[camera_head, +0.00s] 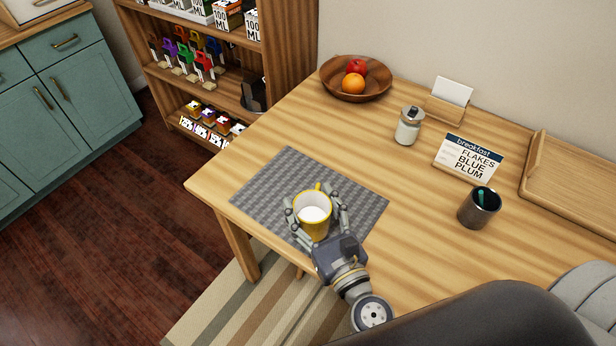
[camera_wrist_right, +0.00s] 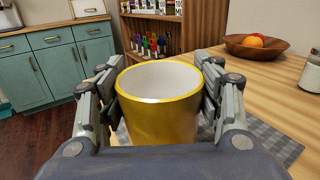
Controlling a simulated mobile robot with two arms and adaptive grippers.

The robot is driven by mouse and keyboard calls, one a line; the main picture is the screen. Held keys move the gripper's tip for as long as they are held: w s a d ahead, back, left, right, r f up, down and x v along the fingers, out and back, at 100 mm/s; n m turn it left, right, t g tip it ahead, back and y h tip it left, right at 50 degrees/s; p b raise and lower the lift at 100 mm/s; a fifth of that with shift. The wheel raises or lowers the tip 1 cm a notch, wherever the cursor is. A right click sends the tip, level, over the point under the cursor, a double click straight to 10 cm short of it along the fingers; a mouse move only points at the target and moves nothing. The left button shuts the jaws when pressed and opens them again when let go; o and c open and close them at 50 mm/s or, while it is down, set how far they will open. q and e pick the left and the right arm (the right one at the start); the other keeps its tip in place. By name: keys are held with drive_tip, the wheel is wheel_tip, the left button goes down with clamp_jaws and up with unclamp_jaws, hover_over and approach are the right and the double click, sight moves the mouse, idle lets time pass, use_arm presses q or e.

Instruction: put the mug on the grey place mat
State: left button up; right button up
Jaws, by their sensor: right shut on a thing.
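A yellow mug (camera_head: 314,222) with a white inside is upright over the grey place mat (camera_head: 265,190) in the head view. Its handle points away from my arm. My right gripper (camera_head: 318,208) is shut on the mug, with its fingers on both sides of the body. In the right wrist view the mug (camera_wrist_right: 160,122) fills the space between the fingers, and the mat (camera_wrist_right: 262,140) shows behind it. I cannot tell whether the mug's base touches the mat, since the gripper hides it. My left gripper is not in view.
A wooden bowl of fruit (camera_head: 340,88), a glass jar (camera_head: 408,130), a breakfast sign (camera_head: 468,158), a dark cup (camera_head: 478,212) and a wooden tray (camera_head: 575,185) stand on the table behind and right of the mat. The wood between the mat and these things is clear.

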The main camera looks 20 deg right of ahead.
drive_tip(key=shift+w+d+f+b, duration=0.1)
drive_tip(key=shift+w+d+f, duration=0.5)
drive_tip(key=shift+w, duration=1.05)
drive_tip(key=shift+w+d+f+b, duration=0.2)
drive_tip(key=shift+w+f, duration=0.65)
drive_tip(key=shift+w, duration=0.8)
drive_tip(key=shift+w+d+f+b, duration=0.1)
drive_tip(key=shift+w+d+f, duration=0.5)
drive_tip(key=shift+w, duration=1.05)
drive_tip(key=shift+a+f, duration=0.2)
drive_tip(key=shift+f, duration=0.15)
drive_tip(key=o, duration=1.3)
drive_tip(key=shift+o, duration=0.2)
